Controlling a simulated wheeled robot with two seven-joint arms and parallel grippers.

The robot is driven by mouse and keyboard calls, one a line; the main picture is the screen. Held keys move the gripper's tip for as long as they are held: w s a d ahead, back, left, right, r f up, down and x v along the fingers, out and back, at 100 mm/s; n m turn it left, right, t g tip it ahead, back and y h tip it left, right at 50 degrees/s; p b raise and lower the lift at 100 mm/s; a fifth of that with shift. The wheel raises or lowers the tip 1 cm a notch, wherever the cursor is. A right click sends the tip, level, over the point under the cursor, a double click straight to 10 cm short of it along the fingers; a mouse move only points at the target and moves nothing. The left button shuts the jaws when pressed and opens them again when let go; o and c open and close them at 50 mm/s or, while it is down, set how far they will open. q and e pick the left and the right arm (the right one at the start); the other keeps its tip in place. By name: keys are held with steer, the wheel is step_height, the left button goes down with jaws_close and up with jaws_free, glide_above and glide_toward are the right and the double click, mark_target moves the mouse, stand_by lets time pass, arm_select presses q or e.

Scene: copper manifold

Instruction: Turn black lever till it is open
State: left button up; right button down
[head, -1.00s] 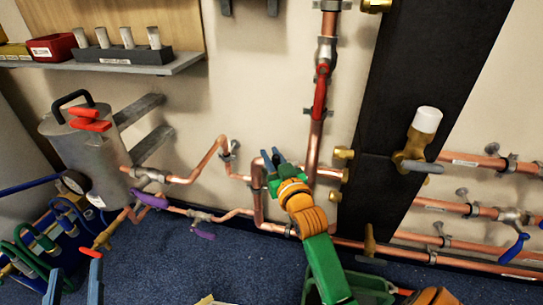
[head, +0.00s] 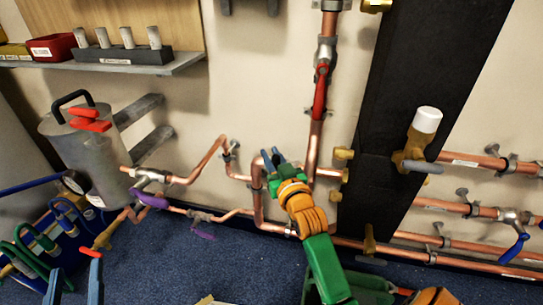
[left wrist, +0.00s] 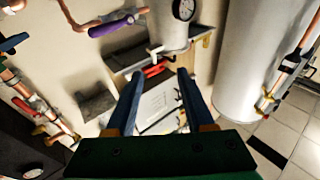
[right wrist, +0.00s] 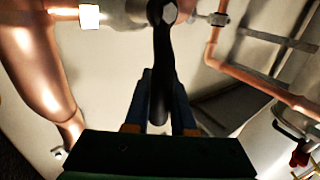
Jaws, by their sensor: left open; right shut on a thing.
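The black lever (right wrist: 160,55) runs down the middle of the right wrist view from a metal valve body (right wrist: 125,10). My right gripper (right wrist: 163,80) is shut on the lever, with one blue finger on each side of it. In the head view my right gripper (head: 275,160) is at the copper pipe bend in front of the wall, and the lever is not clearly visible there. My left gripper (head: 73,270) is open and empty at the bottom left of the head view. Its two spread fingers also show in the left wrist view (left wrist: 160,82).
A red lever (head: 320,90) sits on the vertical pipe above my right gripper. A purple lever (head: 150,200) and a grey tank (head: 85,155) are to the left. A brass valve with a white cap (head: 428,120) is on the black panel (head: 430,60) at right.

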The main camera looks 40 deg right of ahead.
arm_select(q)
steer(key=s+a+f+g+y+p, duration=0.1)
steer(key=s+f+g+p, duration=0.3)
steer(key=f, duration=0.7)
steer(key=s+a+f+g+y+p, duration=0.2)
steer(key=s+f+g, duration=0.5)
steer(key=f, duration=0.5)
steer(key=s+a+f+n+g+y+p, duration=0.1)
steer(key=s+a+f+g+p, duration=0.3)
steer(key=s+f, duration=0.4)
step_height(320, 180, down, 4)
steer(key=shift+s+a+g+y+p, duration=0.15)
steer(key=shift+s+g+y+p, duration=0.25)
steer(key=shift+g+p, duration=0.6)
arm_select(e)
steer(key=w+n+g, duration=0.1)
steer(key=w+a+f+n+g, duration=0.1)
steer(key=n, duration=0.1)
steer(key=w+a+f+n+g, duration=0.1)
steer(key=n+g, duration=0.1)
steer(key=shift+a, duration=0.25)
steer(key=shift+f, duration=0.1)
